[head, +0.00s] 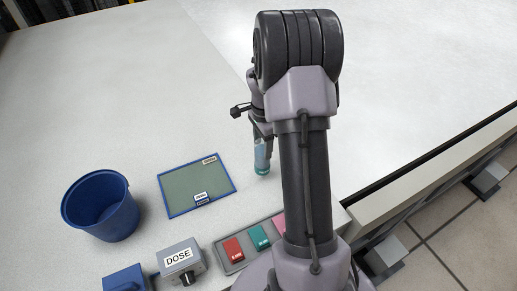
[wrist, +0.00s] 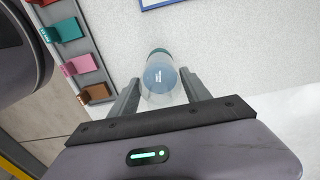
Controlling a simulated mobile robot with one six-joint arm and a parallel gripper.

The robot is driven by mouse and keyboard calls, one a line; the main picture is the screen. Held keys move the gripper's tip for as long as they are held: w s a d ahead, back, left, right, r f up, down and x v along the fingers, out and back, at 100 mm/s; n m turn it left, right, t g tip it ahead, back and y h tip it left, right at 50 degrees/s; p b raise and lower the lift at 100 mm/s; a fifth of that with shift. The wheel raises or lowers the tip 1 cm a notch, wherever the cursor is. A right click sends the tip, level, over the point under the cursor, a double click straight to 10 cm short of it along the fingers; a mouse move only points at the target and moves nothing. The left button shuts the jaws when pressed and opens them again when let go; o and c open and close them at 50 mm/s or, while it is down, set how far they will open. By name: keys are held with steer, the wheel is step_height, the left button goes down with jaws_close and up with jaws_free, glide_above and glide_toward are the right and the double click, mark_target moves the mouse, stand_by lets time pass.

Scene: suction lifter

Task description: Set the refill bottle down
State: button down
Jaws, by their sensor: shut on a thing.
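The refill bottle (head: 262,157) is clear with a pale blue label and a teal end that points down in the head view. It stands about upright at or just above the white table; I cannot tell whether it touches. In the wrist view the bottle (wrist: 160,80) lies between the two grey fingers of my gripper (wrist: 162,88). My gripper is shut on it. In the head view my gripper (head: 264,136) is partly hidden by my own arm.
A green mat with a blue rim (head: 168,190) lies left of the bottle. A blue bin (head: 122,213), a grey DOSE box (head: 181,262) and a grey tray (head: 227,268) with coloured blocks stand nearer. The table's edge (head: 437,166) is at right. The far table is clear.

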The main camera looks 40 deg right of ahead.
steer(key=shift+d+f, duration=0.15)
steer(key=shift+d, duration=0.1)
steer(key=shift+w+f, duration=0.1)
steer(key=shift+f, duration=1.55)
steer(key=shift+f+b, duration=0.2)
steer(key=shift+b, duration=0.1)
steer(key=c, duration=0.5)
jaws_free()
steer(key=shift+r, duration=0.1)
